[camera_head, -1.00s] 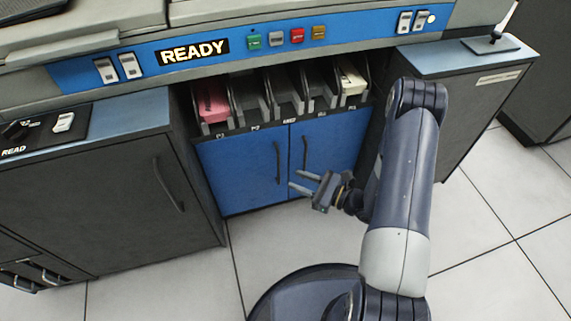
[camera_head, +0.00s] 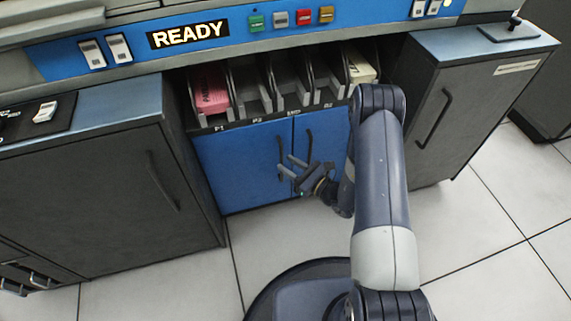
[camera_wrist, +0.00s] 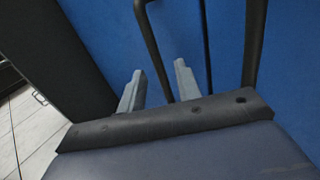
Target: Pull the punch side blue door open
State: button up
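The punch side blue door (camera_head: 235,168) is the left of two blue doors, below the P1 and P2 pockets, and looks closed. Its dark curved handle (camera_head: 280,157) is near its right edge. My gripper (camera_head: 286,165) is open in front of this handle, fingers pointing at the doors. In the wrist view the handle (camera_wrist: 148,30) runs down between the two open fingers (camera_wrist: 159,72). I cannot tell how deep it lies between them. The handle's lower end is hidden behind my gripper.
The right blue door (camera_head: 330,138) has its own handle (camera_head: 309,146) close to the right. A dark cabinet (camera_head: 100,180) juts out on the left, and another (camera_head: 470,105) stands on the right. The tiled floor (camera_head: 265,240) in front is clear.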

jog(key=shift+x, duration=1)
grip_shut()
